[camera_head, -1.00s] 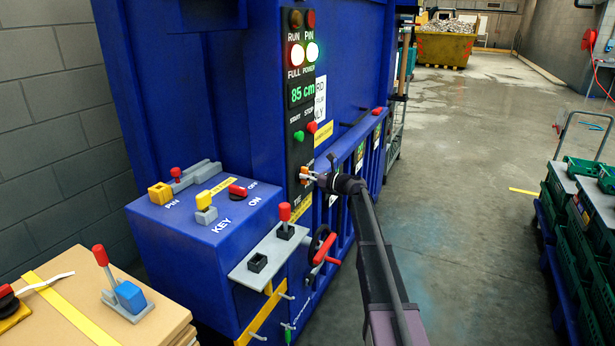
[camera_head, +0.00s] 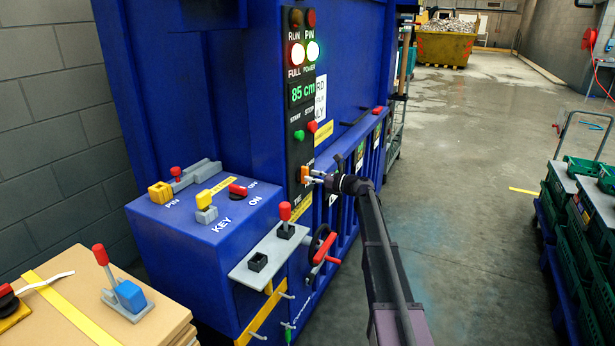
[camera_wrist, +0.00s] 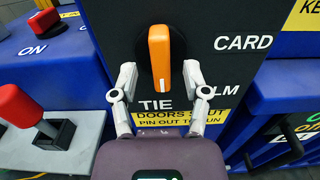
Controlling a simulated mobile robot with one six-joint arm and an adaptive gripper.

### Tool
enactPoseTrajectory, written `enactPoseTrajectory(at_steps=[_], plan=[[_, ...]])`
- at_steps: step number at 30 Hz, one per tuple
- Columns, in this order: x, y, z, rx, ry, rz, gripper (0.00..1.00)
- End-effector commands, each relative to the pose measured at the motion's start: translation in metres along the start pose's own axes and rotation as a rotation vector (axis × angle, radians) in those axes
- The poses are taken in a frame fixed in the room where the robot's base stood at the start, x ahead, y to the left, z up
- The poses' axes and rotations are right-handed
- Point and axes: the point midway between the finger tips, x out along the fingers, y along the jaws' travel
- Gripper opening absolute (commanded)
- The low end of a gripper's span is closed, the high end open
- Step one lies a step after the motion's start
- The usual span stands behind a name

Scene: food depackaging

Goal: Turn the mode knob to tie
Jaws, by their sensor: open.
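The orange mode knob (camera_wrist: 159,60) sits on a black panel in the wrist view. It stands nearly upright, with its lower end just above the TIE label (camera_wrist: 155,105). The CARD label (camera_wrist: 243,43) is to its upper right, and another label ending in LM (camera_wrist: 224,90) is partly hidden by a finger. My gripper (camera_wrist: 159,78) is open, with one finger on each side of the knob and gaps visible between. In the head view the knob (camera_head: 305,174) is small, with my gripper (camera_head: 313,177) reaching it from the right.
The blue machine's panel holds a green START button (camera_head: 299,135), a red STOP button (camera_head: 312,126) and an 85 cm display (camera_head: 302,92). Below left are a blue control box (camera_head: 170,225) and a red-handled lever (camera_head: 285,222). Open floor lies right of my arm.

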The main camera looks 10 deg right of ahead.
Motion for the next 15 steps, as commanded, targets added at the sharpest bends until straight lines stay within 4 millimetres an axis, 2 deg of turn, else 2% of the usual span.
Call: enactPoseTrajectory(at_steps=[9,15], plan=[[-0.052,0.002,0.000,0.000,0.001,-0.001,0.60],[-0.080,0.002,0.000,0.000,0.001,0.000,0.60]])
